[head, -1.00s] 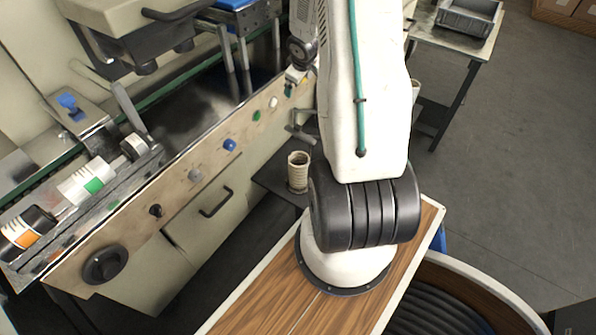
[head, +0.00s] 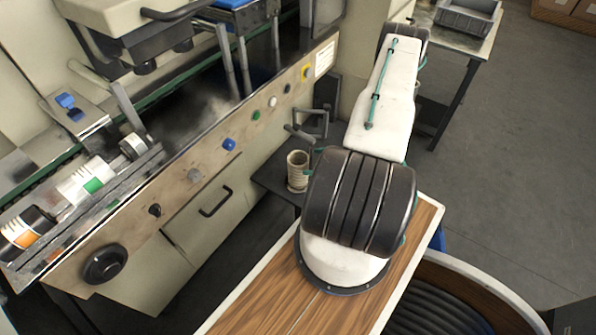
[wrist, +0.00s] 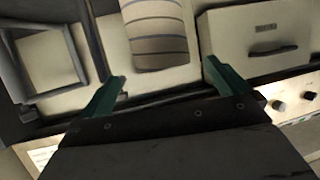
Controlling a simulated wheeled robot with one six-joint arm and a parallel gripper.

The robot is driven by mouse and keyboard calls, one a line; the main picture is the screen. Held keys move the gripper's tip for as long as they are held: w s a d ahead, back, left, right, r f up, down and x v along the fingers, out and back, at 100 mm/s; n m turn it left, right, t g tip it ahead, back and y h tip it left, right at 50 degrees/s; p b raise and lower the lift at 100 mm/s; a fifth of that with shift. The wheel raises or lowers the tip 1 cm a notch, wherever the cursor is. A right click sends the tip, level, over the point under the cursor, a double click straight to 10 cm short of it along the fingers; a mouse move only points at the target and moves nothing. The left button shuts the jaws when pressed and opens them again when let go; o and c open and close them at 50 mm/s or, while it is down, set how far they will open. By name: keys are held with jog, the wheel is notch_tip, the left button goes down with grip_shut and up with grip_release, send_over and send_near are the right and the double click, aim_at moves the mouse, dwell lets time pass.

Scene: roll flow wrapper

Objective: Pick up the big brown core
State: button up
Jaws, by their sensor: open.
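The core (head: 297,172) is a tan, ribbed, hollow cylinder standing upright on a small dark shelf beside the machine in the head view. In the wrist view a tan cylinder with dark bands, apparently the core (wrist: 157,38), lies beyond the gap between the fingers, its far part cut off by the top edge. My gripper (wrist: 165,70) is open and empty, its two green fingers apart on either side of that gap. In the head view my arm hides most of the gripper; small teal pieces just right of the core appear to be its fingers.
The wrapper's control panel (head: 195,176) with knobs and buttons runs along the left of the shelf (head: 270,180). A metal bracket (head: 312,118) stands close behind the core. A table with a grey bin (head: 468,18) is at the back right.

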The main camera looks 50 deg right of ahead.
aim_at(290, 160)
jog(key=x, duration=0.7)
jog(key=shift+w+a+r, duration=0.1)
jog(key=shift+w+a, duration=0.15)
jog(key=shift+w, duration=0.1)
jog(key=c, duration=1.4)
